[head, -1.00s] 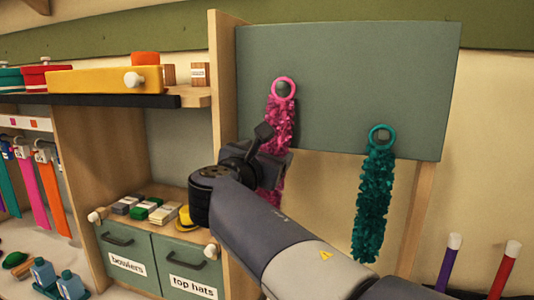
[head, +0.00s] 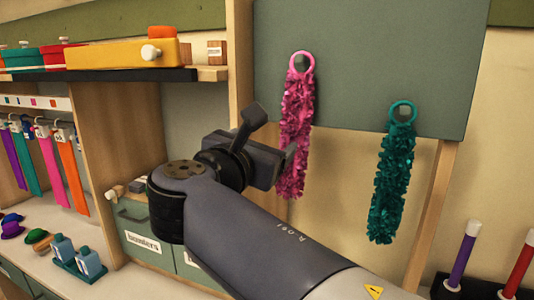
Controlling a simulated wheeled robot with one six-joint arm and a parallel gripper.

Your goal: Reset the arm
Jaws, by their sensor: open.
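My gripper (head: 270,140) is in the middle of the head view, at the end of my grey arm. Its jaws are open, and I see nothing held in them. It is in front of the wooden post and the lower left of the green board (head: 370,50). A pink boa (head: 297,125) hangs by its ring from the board, just right of my gripper. I cannot tell whether the gripper touches it. A teal boa (head: 391,185) hangs further right, clear of the arm.
A shelf at left holds a yellow box (head: 110,56) and red and teal round boxes. Below, coloured strips (head: 48,160) hang from a rail. Blue bottles (head: 78,258) stand on the counter. My arm partly hides the drawers (head: 145,243). Purple (head: 463,255) and red tubes stand lower right.

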